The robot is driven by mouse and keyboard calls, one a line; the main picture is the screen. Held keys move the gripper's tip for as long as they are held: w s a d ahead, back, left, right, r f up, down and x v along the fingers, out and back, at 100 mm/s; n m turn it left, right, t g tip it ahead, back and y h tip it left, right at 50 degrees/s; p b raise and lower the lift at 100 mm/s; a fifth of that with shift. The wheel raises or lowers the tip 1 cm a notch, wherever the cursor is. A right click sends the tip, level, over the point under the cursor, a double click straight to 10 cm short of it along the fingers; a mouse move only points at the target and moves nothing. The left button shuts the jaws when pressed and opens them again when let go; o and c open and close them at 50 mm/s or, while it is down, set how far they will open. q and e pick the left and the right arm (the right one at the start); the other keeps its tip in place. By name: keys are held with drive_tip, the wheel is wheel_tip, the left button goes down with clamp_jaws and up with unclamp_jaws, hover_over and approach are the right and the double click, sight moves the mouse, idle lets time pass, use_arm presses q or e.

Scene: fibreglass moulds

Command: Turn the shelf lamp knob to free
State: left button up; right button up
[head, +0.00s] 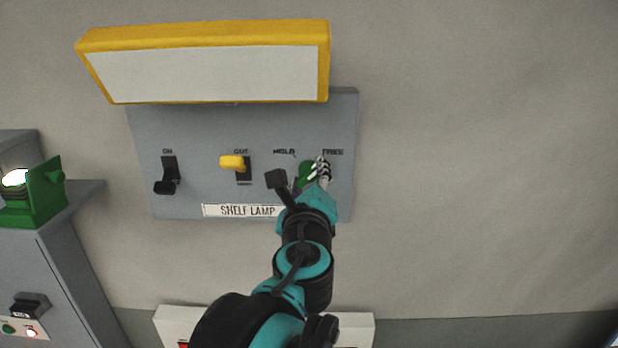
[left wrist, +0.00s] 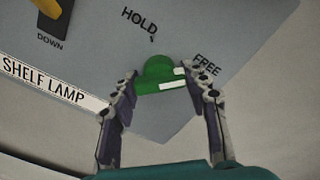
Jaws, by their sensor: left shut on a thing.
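The green knob (head: 306,172) is on the grey shelf lamp panel (head: 200,134), between the printed words HOLD (left wrist: 140,22) and FREE (left wrist: 207,64). My left gripper (head: 317,172) reaches it from below and hides part of it in the head view. In the left wrist view, the knob (left wrist: 158,72) sits between the two fingers of my left gripper (left wrist: 162,86), which is shut on it. White marks show on the knob's side toward FREE, but its exact setting is hard to tell. My right gripper is not in view.
A black switch (head: 167,176) and a yellow switch (head: 233,162) are left of the knob. A yellow-framed lamp (head: 202,72) juts out above the panel. A green lamp (head: 38,196) stands on a grey cabinet at left. The wall to the right is clear.

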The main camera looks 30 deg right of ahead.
use_arm(q)
drive_tip(key=shift+f, duration=0.1)
drive_tip(key=o, duration=1.2)
drive_tip(key=shift+c, duration=0.2)
drive_tip(key=v, duration=1.2)
